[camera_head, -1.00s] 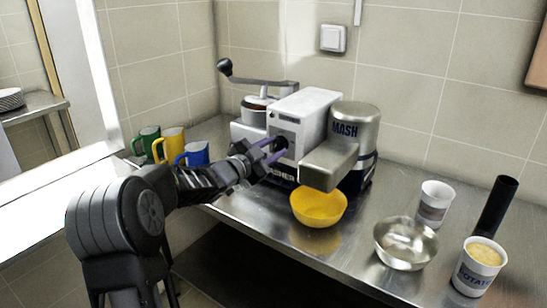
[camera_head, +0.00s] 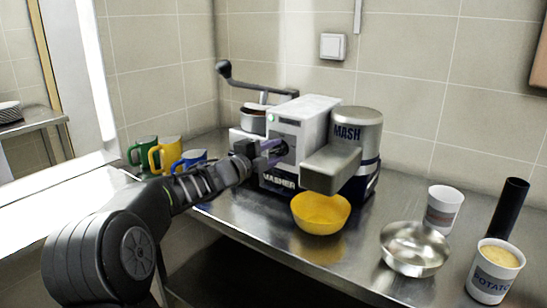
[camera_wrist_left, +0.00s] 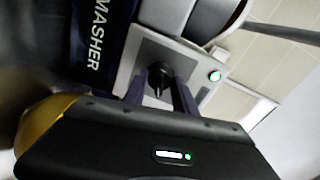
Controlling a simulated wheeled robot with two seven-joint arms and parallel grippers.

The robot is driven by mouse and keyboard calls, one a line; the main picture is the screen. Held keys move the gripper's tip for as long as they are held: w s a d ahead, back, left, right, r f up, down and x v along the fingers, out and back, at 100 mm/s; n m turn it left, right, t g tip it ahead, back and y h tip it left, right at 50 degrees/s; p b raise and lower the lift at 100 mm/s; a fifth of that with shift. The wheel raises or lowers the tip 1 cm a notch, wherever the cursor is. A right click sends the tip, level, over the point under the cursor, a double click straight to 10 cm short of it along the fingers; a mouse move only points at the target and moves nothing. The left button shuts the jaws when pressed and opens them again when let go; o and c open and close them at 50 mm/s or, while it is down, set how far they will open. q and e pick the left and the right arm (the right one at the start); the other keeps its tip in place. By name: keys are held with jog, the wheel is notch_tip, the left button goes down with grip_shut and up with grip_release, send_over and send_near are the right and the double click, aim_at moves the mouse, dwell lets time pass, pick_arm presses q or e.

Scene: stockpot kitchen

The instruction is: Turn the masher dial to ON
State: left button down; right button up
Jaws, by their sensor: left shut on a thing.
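The masher (camera_head: 318,120) is a pale box with a metal MASH cylinder, standing on the steel counter. Its black dial (camera_wrist_left: 160,78) sits on a grey front panel in the left wrist view. My left gripper (camera_head: 272,152) reaches the panel from the left. In the left wrist view its two purple fingers (camera_wrist_left: 160,95) stand on either side of the dial, shut on it. A small green light (camera_wrist_left: 215,76) glows on the panel beside the dial. It also shows in the head view (camera_head: 271,118). The dial is mostly hidden by the fingers in the head view. My right gripper is not in view.
A yellow bowl (camera_head: 320,214) stands under the masher's spout. Green, yellow and blue mugs (camera_head: 187,163) stand left of it, near my arm. A metal bowl (camera_head: 414,250), a white cup (camera_head: 443,211) and a potato cup (camera_head: 495,272) stand at the right.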

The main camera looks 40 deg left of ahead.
pick_arm(q)
jog(key=shift+f, duration=0.1)
dwell(0.4)
jog(key=c, duration=1)
grip_release()
jog(key=shift+s, duration=0.1)
jog(key=s, duration=0.7)
jog(key=shift+s+r, duration=0.3)
